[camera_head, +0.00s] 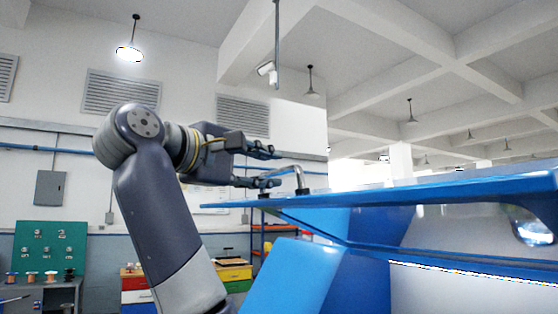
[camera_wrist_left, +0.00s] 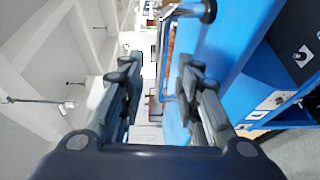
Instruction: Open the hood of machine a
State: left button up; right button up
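The blue hood of the machine (camera_head: 420,194) shows edge-on across the right of the head view, as a long panel. A metal bar handle (camera_head: 300,177) stands on its top near the left end. My left gripper (camera_head: 268,166) is open at the handle, one finger above the other. Its lower finger overlaps the handle's left part; I cannot tell whether they touch. My right gripper is not in view.
Blue machine body parts (camera_head: 290,280) stand below the hood. A shelf with coloured drawers (camera_head: 235,273) and a green board (camera_head: 48,248) stand at the back left. The space above the hood is clear, with ceiling lamps far above.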

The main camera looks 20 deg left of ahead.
aim_at(276, 172)
pick_arm(q)
jog(key=p+x, duration=0.1)
jog(key=x, duration=0.3)
jog(key=shift+w+f, duration=0.1)
jog(key=shift+w+d, duration=0.1)
jog(key=shift+w, duration=0.5)
jog(key=c, duration=0.5)
jog(key=shift+f, duration=0.1)
grip_shut()
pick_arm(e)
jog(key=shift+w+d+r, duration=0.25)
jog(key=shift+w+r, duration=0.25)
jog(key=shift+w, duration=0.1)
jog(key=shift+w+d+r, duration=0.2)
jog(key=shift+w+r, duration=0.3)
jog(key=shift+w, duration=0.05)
